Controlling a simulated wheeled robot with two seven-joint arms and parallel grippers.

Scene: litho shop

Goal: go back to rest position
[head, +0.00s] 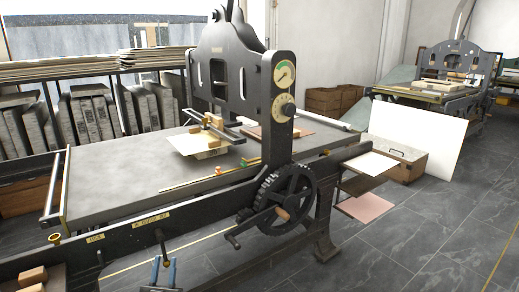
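My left gripper (164,264) shows at the bottom edge, left of the middle, in front of the press's near rail. My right gripper is not in view. The large litho press (150,175) with its grey bed fills the middle, apart from my gripper in the picture.
A spoked hand wheel (285,198) with a crank sticks out of the press's near side. Wooden blocks (32,277) lie at the lower left. Stone slabs (90,118) stand in a rack behind. A white board (420,140) leans at right. Grey floor (430,240) is clear at lower right.

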